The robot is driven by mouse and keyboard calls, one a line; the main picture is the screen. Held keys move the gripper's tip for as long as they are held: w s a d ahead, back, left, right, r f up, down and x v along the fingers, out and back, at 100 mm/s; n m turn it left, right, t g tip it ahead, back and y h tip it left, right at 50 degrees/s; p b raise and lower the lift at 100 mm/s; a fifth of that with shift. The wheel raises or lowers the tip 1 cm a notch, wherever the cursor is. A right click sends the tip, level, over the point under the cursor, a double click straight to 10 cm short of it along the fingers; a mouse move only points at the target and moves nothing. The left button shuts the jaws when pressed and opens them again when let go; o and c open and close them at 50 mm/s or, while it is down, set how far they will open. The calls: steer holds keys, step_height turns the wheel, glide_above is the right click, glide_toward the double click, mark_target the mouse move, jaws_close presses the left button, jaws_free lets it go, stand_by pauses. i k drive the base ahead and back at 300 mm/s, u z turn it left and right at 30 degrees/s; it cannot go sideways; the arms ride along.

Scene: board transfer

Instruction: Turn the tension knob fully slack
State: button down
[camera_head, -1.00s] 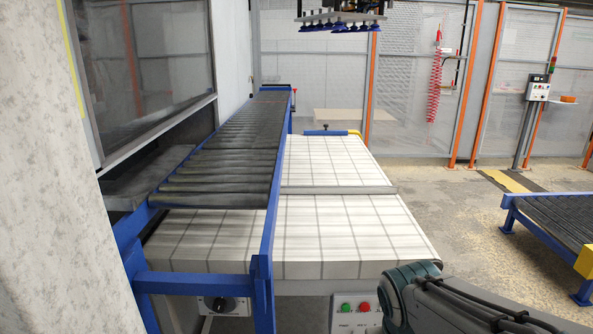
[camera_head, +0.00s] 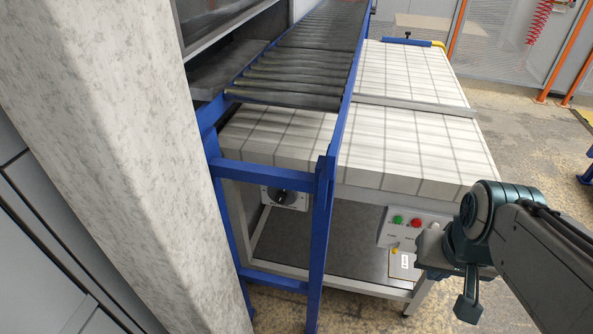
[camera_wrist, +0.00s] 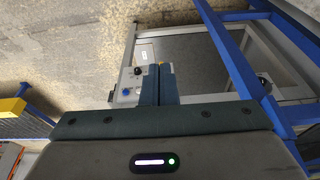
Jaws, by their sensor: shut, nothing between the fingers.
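The tension knob (camera_head: 280,196) is a round black knob on a light plate under the near end of the table, left of the control box and behind the blue frame. A dark round knob, which seems to be the same one, shows at the right in the wrist view (camera_wrist: 265,83). My gripper (camera_wrist: 159,68) is shut and empty, its two dark fingers together, pointing towards the machine's front. It is apart from the knob, on the control box side. In the head view my arm stands at the right, near the control box.
The control box (camera_head: 410,228) has green and red buttons and a yellow one below. A blue post (camera_head: 321,235) and crossbar (camera_head: 262,176) of the roller conveyor (camera_head: 308,68) stand close to the knob. A pale pillar (camera_head: 125,120) rises at the left.

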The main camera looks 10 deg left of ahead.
mark_target(285, 198)
steer(key=u, duration=0.5)
steer(key=k, duration=0.7)
steer(key=u, duration=1.15)
